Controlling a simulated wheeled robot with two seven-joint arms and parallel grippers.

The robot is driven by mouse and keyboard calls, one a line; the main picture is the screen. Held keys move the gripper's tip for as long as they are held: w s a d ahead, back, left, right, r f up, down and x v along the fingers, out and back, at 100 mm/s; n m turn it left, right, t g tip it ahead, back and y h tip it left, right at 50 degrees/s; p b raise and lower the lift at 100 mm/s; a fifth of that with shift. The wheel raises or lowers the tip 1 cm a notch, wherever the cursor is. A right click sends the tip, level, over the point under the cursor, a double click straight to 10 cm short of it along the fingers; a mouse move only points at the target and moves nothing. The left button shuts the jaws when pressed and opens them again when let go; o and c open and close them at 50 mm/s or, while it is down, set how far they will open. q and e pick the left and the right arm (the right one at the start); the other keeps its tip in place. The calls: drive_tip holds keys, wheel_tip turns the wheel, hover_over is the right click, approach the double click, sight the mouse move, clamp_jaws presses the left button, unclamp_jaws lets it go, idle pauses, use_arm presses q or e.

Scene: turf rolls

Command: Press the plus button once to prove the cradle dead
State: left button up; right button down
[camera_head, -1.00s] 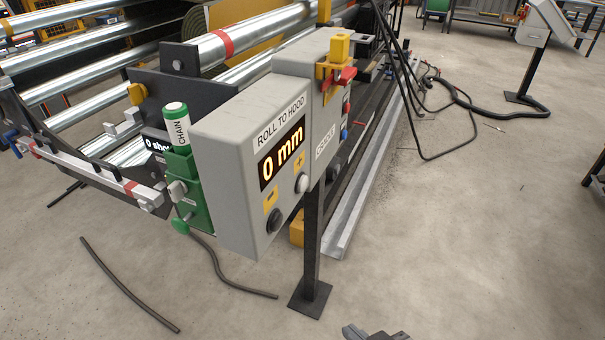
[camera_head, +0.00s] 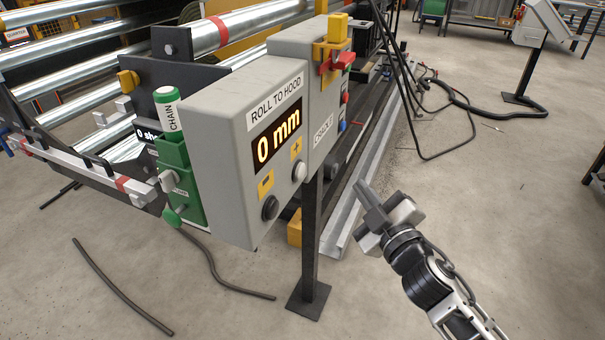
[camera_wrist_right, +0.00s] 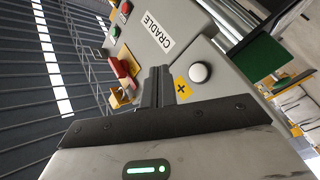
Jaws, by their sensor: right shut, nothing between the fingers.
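The grey control box (camera_head: 224,128) stands on a dark post and its display reads 0 mm. The plus button (camera_head: 299,172) is a white round knob below a yellow plus label. It also shows in the right wrist view as a white knob (camera_wrist_right: 199,73) beside the plus label. A dark minus knob (camera_head: 270,207) sits to its lower left. My right gripper (camera_head: 365,193) is shut and empty, to the right of the box and apart from the button. In the right wrist view its fingers (camera_wrist_right: 156,82) point toward the box, left of the button. My left gripper is not in view.
The box marked CRADLE (camera_head: 323,117) adjoins on the right, with a red handle (camera_head: 337,64) in a yellow bracket. Black cables (camera_head: 408,95) hang behind.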

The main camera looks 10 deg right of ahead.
sight(300, 172)
drive_tip(key=w+a+b, duration=0.1)
drive_tip(key=w+a, duration=0.4)
drive_tip(key=a, duration=0.2)
drive_tip(key=shift+a, duration=0.2)
idle(0.4)
idle(1.5)
drive_tip(key=shift+w+a, duration=0.2)
drive_tip(key=shift+a, duration=0.15)
